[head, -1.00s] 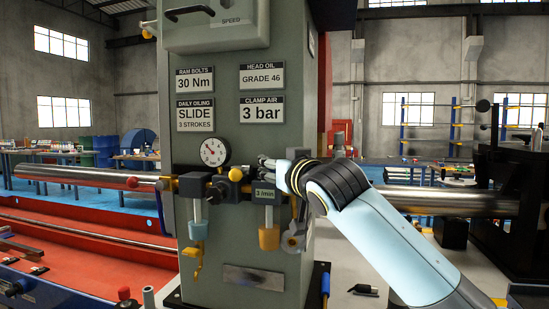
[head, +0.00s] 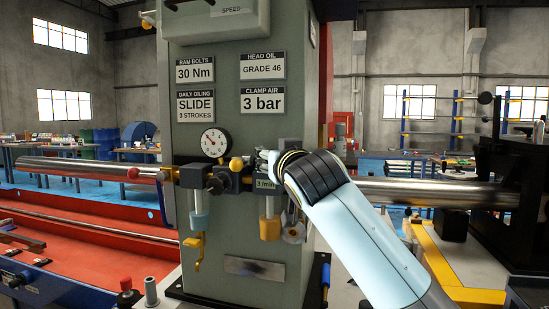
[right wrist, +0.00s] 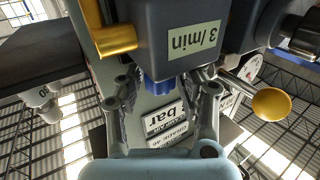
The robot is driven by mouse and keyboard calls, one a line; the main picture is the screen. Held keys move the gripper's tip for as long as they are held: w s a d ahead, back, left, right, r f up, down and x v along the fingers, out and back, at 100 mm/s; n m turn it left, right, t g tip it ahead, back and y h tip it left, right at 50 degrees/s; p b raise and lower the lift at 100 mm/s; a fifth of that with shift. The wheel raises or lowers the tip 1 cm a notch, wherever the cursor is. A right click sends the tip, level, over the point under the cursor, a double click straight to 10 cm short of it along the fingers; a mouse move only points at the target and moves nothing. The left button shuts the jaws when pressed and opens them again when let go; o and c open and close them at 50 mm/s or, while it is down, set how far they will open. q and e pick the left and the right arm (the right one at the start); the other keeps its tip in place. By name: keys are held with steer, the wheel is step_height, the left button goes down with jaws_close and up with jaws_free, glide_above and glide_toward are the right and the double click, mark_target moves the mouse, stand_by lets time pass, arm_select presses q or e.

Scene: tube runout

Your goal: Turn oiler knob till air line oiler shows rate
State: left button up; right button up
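The air line oiler (head: 262,185) is a dark block labelled "3 /min" with an amber bowl (head: 270,229) below it, on the grey-green column. In the right wrist view the oiler (right wrist: 180,45) appears upside down, with a blue knob (right wrist: 160,90) on it. My right gripper (head: 262,160) is at the top of the oiler. In the right wrist view its two fingers (right wrist: 168,84) stand apart on either side of the blue knob; contact is not clear. The head view hides the knob behind the gripper. My left gripper is not in view.
A pressure gauge (head: 214,142) and a yellow ball knob (head: 236,164) sit close to the left of my right gripper. It also shows in the right wrist view (right wrist: 271,104). A horizontal steel bar (head: 90,168) runs at the left. Label plates (head: 262,101) are above.

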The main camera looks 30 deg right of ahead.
steer(key=shift+s+a, duration=0.1)
steer(key=shift+s, duration=0.15)
steer(key=v, duration=1.1)
steer(key=shift+s, duration=0.3)
